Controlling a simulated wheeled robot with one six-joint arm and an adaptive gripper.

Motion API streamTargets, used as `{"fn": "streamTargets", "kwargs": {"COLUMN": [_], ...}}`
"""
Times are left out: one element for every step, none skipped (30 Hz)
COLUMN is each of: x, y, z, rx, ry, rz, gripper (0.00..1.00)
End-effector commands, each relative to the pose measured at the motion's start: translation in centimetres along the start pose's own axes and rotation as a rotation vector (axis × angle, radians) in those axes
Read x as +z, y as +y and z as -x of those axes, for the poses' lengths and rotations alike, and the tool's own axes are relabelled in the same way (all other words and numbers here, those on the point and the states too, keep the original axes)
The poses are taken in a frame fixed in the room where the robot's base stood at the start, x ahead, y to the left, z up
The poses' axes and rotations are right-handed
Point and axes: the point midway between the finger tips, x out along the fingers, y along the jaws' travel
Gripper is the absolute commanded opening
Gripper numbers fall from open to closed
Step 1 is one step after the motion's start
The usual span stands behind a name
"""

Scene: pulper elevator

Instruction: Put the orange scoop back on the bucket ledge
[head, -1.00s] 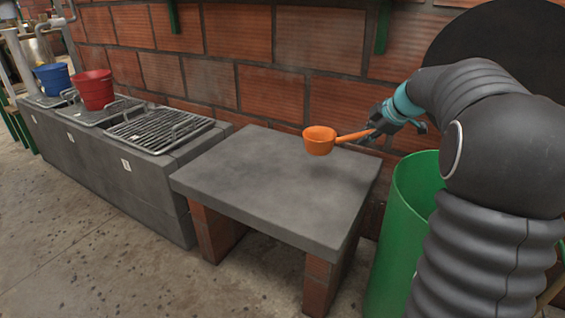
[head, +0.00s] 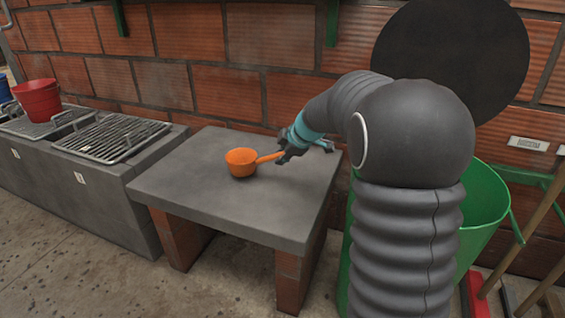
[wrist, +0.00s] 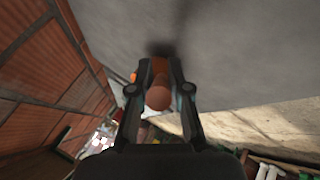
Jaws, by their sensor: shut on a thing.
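The orange scoop (head: 241,162) shows in the head view over the middle of the grey slab (head: 190,185) on brick legs. Its bowl looks low over the slab top; I cannot tell whether it touches. My gripper (head: 285,153) is shut on the handle, which runs right from the bowl. In the wrist view the handle (wrist: 158,96) lies between the fingers of my gripper (wrist: 160,75), and most of the bowl is hidden. A red bucket (head: 38,99) stands on the long grey ledge (head: 105,175) at left, with part of a blue bucket (head: 4,88) beyond it.
A metal grate (head: 112,137) lies on the long ledge left of the slab. A brick wall (head: 230,95) rises behind. A green bin (head: 485,210) stands right, partly behind my arm. Wooden handles (head: 545,215) lean at far right. The slab top looks otherwise bare.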

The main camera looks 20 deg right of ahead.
Motion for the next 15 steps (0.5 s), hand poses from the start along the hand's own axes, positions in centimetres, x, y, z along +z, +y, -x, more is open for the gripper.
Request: {"fn": "streamTargets", "kwargs": {"x": [0.34, 0.47, 0.61, 0.67, 0.71, 0.71, 0.7, 0.69, 0.69, 0.7, 0.7, 0.72, 0.75, 0.79, 0.76], "y": [-0.52, -0.71, -0.88, -0.95, -0.97, -0.97, -0.95, -0.94, -0.94, -0.94, -0.94, -0.98, -1.02, -1.07, -1.05], "z": [-0.73, -1.02, -1.3, -1.43, -1.49, -1.49, -1.47, -1.45, -1.45, -1.45, -1.45, -1.5, -1.56, -1.64, -1.58], "rx": [-0.002, -0.002, -0.001, 0.0, 0.001, 0.001, 0.002, 0.002, 0.001, 0.001, 0.001, 0.001, 0.001, 0.001, 0.0], "ry": [0.0, 0.0, 0.0, 0.0, 0.0, 0.0, 0.0, 0.0, 0.0, 0.0, 0.0, 0.0, 0.0, 0.0, 0.0], "rz": [-0.003, -0.001, -0.002, -0.002, -0.002, -0.001, -0.001, -0.001, -0.001, -0.001, -0.001, -0.001, -0.001, -0.001, -0.001], "gripper": [0.0, 0.0, 0.0, 0.0, 0.0, 0.0, 0.0, 0.0, 0.0, 0.0, 0.0, 0.0, 0.0, 0.0, 0.24]}}
